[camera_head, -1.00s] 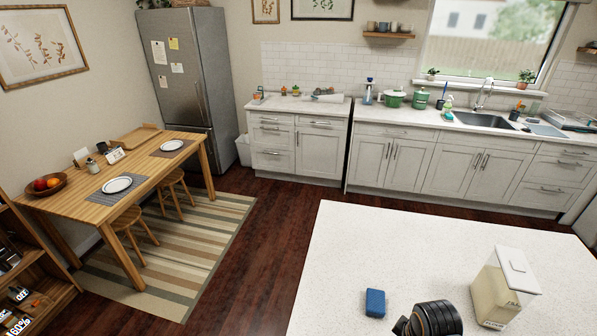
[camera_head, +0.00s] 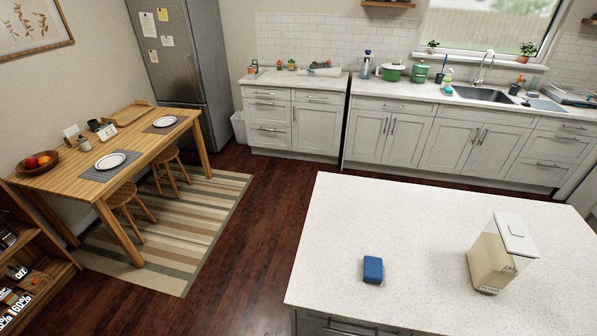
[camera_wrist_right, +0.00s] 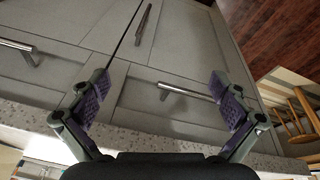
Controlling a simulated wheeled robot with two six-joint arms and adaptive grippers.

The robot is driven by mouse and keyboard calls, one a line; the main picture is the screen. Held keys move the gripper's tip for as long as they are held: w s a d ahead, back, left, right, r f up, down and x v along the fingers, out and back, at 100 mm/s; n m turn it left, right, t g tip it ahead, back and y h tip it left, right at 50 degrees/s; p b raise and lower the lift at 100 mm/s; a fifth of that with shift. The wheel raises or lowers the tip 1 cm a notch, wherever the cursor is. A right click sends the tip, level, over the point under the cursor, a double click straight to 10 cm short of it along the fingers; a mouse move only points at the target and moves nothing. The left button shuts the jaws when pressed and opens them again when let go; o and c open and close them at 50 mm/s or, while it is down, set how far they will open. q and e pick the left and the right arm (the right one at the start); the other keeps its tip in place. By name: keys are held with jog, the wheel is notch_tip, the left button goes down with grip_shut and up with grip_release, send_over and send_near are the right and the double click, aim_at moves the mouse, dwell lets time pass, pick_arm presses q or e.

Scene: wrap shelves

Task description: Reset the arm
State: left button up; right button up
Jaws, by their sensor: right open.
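My right gripper (camera_wrist_right: 158,105) shows in the right wrist view with its two purple-padded fingers spread wide. It is open and nothing is between the fingers. Behind it are light cabinet fronts (camera_wrist_right: 120,70) with metal handles and the speckled edge of a counter. Neither gripper shows in the head view, and my left gripper is not in any view.
A white island counter (camera_head: 340,220) holds a blue block (camera_head: 373,269) and a clear-sided container with a white lid (camera_head: 501,253). A wooden table (camera_head: 150,150) with plates and two stools stand at the left. Dark floor between is free.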

jog(key=s+d+f+b, duration=0.15)
jog(key=s+f, duration=0.25)
jog(key=f, duration=0.7)
jog(key=s+f+b, duration=0.3)
jog(key=s+f, duration=0.1)
jog(key=f, duration=0.7)
jog(key=s+f+g+b, duration=0.1)
jog(key=s+f+b, duration=0.2)
jog(key=s+f, duration=0.9)
jog(key=shift+s+d+g, duration=0.25)
jog(key=shift+s+g, duration=0.05)
jog(key=shift+s, duration=0.6)
